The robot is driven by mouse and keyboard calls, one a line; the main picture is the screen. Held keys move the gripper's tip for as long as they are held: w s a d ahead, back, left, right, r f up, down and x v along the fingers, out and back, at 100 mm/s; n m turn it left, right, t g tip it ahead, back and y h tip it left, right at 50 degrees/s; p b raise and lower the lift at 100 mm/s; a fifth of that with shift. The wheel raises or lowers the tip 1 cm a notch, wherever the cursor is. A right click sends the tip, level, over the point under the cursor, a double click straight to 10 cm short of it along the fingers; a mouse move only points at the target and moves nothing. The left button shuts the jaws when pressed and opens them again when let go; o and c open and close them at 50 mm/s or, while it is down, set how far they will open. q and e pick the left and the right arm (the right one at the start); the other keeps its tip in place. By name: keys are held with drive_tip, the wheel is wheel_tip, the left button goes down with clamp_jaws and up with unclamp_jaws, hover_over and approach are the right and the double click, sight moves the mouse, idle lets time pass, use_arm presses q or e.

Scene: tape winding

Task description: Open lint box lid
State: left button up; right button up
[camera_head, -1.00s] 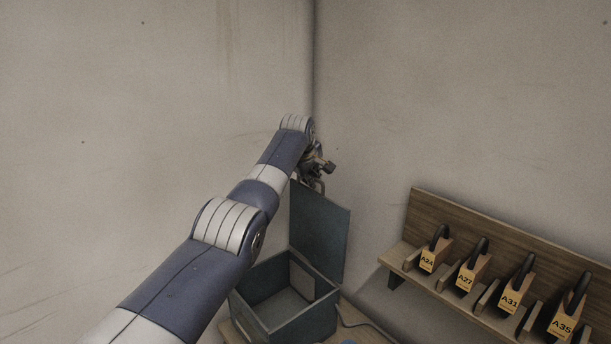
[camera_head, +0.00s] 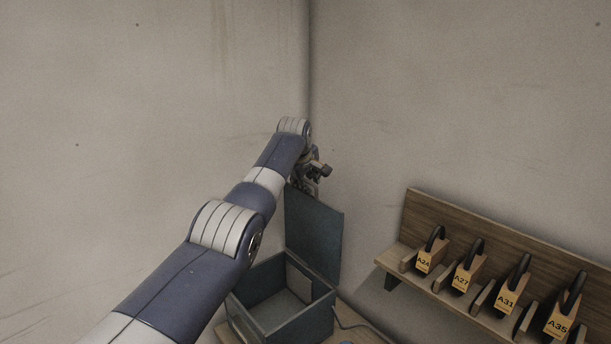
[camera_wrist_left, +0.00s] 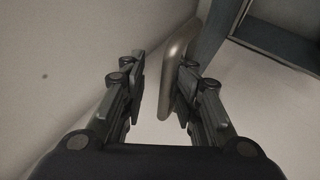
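The lint box (camera_head: 303,323) is a dark blue-grey open-topped box at the bottom centre of the head view. Its lid (camera_head: 315,232) stands roughly upright at the back, so the box is open and its pale inside shows. My left gripper (camera_head: 308,180) is at the lid's top edge, partly hidden by my arm. In the left wrist view, the left gripper (camera_wrist_left: 162,68) has its fingers apart. A metallic rounded handle (camera_wrist_left: 178,65) lies between them, close against the right-hand finger and clear of the left-hand one. My right gripper is not in view.
A wooden rack (camera_head: 480,232) with several yellow-labelled tape holders stands at the right. A cable (camera_head: 345,322) runs beside the box on the wooden surface (camera_head: 352,338). Two bare walls meet in a corner behind the gripper.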

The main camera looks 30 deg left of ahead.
use_arm(q)
drive_tip(key=shift+a+v, duration=0.2)
drive_tip(key=shift+v, duration=1.1)
drive_tip(key=v, duration=0.9)
drive_tip(key=shift+d, duration=0.2)
drive_tip(key=shift+s+d+r, duration=0.1)
drive_tip(key=shift+s+r, duration=0.05)
drive_tip(key=shift+r, duration=0.05)
drive_tip(key=shift+f, duration=0.15)
